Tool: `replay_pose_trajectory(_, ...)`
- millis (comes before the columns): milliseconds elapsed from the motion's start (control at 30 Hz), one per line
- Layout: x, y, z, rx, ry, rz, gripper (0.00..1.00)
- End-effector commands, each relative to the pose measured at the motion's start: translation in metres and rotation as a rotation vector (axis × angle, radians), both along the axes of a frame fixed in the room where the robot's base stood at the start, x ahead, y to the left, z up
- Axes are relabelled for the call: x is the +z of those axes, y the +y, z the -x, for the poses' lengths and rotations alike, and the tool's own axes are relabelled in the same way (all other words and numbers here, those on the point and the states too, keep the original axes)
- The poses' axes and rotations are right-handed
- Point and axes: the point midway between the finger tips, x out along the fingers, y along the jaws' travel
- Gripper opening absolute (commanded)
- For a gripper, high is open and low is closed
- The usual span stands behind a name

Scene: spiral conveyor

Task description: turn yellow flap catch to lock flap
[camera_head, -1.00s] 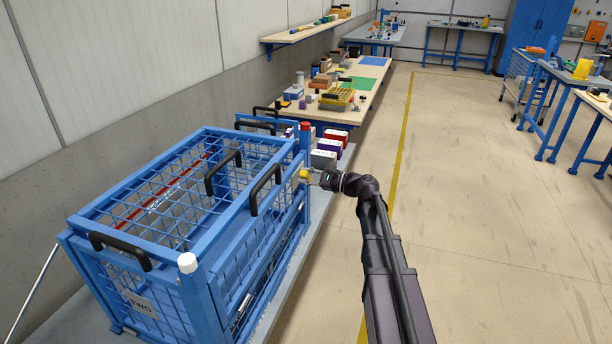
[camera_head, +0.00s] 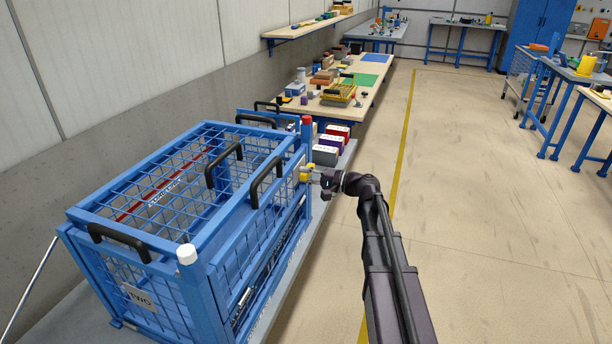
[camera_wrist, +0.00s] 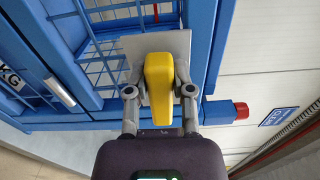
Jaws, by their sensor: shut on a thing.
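The yellow flap catch (camera_wrist: 158,88) sits on a grey plate (camera_wrist: 132,46) on the blue cage's frame. In the wrist view the catch points from the plate toward my gripper (camera_wrist: 159,92), between its two fingers. My gripper is shut on the catch. In the head view the yellow catch (camera_head: 305,172) shows small at the cage's right far corner, with my gripper (camera_head: 314,175) at it. The blue mesh cage (camera_head: 200,250) has a side flap (camera_head: 262,240) that looks down against the side; its seating is too small to tell.
Black handles (camera_head: 268,181) stand out from the cage near the catch. A red-capped post (camera_head: 306,120) rises just behind it. Several coloured boxes (camera_head: 325,155) stand beyond the cage on the grey bench. The floor (camera_head: 480,250) to the right is clear.

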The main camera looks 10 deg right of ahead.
Motion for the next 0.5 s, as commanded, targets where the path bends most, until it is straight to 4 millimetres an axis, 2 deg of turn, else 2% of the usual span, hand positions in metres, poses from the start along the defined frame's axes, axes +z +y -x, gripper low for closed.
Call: replay_pose_trajectory(500,-0.0015,0.0006,-0.0004,0.000,-0.063,0.036,0.00)
